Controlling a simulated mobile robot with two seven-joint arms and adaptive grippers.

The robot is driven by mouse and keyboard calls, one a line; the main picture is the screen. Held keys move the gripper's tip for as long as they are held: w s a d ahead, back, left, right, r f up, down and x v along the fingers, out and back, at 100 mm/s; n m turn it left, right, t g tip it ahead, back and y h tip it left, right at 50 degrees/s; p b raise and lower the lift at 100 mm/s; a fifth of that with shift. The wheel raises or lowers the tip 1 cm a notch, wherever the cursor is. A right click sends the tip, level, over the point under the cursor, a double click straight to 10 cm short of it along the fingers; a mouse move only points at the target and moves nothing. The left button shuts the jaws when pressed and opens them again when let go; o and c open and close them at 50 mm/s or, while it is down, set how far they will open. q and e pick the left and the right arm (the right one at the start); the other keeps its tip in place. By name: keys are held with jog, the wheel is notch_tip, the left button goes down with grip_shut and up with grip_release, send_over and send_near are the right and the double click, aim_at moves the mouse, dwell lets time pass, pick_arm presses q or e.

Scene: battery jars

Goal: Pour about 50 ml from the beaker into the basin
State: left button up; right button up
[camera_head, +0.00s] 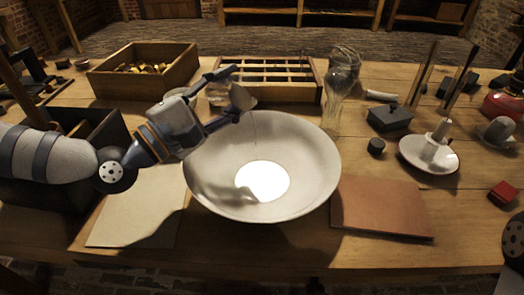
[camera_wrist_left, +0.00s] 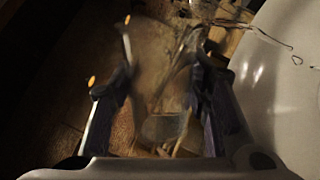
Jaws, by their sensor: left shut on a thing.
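My left gripper (camera_head: 236,94) is over the back left part of the wide pale basin (camera_head: 312,150). It is shut on a clear glass beaker (camera_head: 217,92), which is hard to make out and appears tilted. A thin line drops from near the fingertips toward the basin, perhaps a stream. A bright white patch lies in the basin's bottom; I cannot tell whether it is liquid or glare. In the left wrist view, the dark fingers (camera_wrist_left: 163,70) stand either side of faint glass, and the basin's pale wall (camera_wrist_left: 285,85) fills the right. The liquid level is not readable. My right gripper is out of view.
A tall glass vessel (camera_head: 341,85) stands right behind the basin. A compartment rack (camera_head: 270,90) and an open wooden box (camera_head: 144,68) are at the back. A pale sheet (camera_head: 135,212) and a brown board (camera_head: 382,207) flank the basin. A candle dish (camera_head: 430,155) stands right.

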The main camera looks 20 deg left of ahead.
pick_arm(q)
jog(key=shift+f+m, duration=0.15)
jog(key=shift+m, duration=0.25)
dwell(0.6)
jog(key=shift+s+d+r+m+h+p, duration=0.35)
jog(key=shift+d+m, duration=0.25)
jog(key=shift+m, duration=0.3)
dwell(0.5)
jog(key=shift+w+a+f+n+b, duration=0.3)
jog(key=shift+a+f+n+b, duration=0.25)
jog(key=shift+f+n, duration=0.15)
notch_tip(320, 180, up, 2)
jog(key=n+y, duration=0.1)
jog(key=n, duration=0.2)
jog(key=shift+a+p, duration=0.1)
jog(key=shift+p, duration=0.3)
jog(key=shift+r+n, duration=0.15)
jog(key=shift+n, duration=0.35)
jog(key=shift+f+n+y+b, duration=0.3)
jog(key=shift+f+n+y, duration=0.35)
jog(key=shift+n, duration=0.35)
jog(key=shift+w+f+n, duration=0.1)
jog(key=shift+f+n, duration=0.15)
jog(key=shift+n, duration=0.35)
jog(key=shift+r, duration=0.15)
jog(key=shift+t, duration=0.3)
